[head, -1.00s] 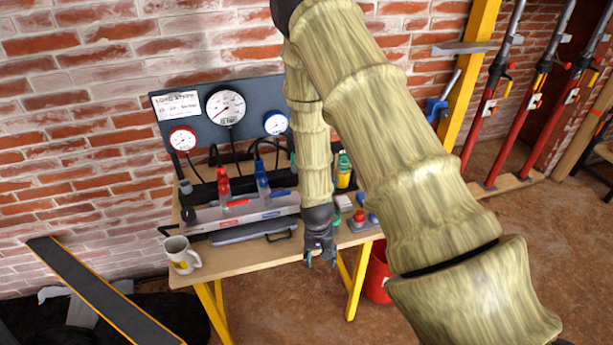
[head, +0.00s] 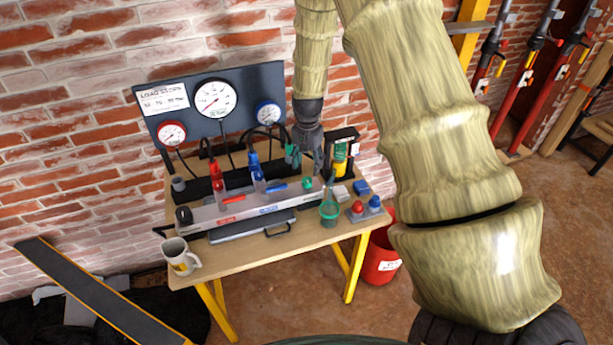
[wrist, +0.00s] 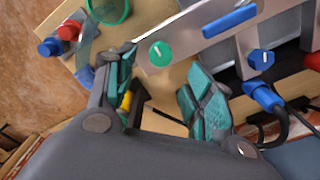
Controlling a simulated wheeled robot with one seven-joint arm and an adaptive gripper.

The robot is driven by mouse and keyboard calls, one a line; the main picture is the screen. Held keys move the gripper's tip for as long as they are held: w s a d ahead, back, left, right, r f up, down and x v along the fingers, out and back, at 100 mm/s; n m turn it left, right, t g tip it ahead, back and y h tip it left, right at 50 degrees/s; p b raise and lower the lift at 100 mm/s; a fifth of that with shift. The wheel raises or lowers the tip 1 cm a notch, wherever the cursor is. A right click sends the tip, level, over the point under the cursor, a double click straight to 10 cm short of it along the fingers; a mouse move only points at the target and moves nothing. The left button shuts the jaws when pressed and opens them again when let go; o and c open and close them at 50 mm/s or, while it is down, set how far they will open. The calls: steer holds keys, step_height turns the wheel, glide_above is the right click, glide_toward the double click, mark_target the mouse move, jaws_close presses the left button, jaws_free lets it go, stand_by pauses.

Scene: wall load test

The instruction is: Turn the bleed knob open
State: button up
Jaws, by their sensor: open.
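A round green knob with a white pointer line (wrist: 160,54), likely the bleed knob, sits on the end of a metal manifold bar (wrist: 203,30). In the head view the green knob (head: 307,183) is at the right end of the bar. My gripper (wrist: 160,72) is open and empty, its teal pads apart, with the knob beyond the tips and between them in the picture. In the head view my gripper (head: 306,162) points down above the right end of the bar. I cannot tell the exact gap to the knob.
The gauge board (head: 213,103) rises behind; a mug (head: 180,256) is front left.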

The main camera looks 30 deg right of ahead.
mark_target(307, 180)
steer(key=shift+f+p, duration=1.15)
steer(key=shift+f, duration=2.45)
steer(key=c, duration=1)
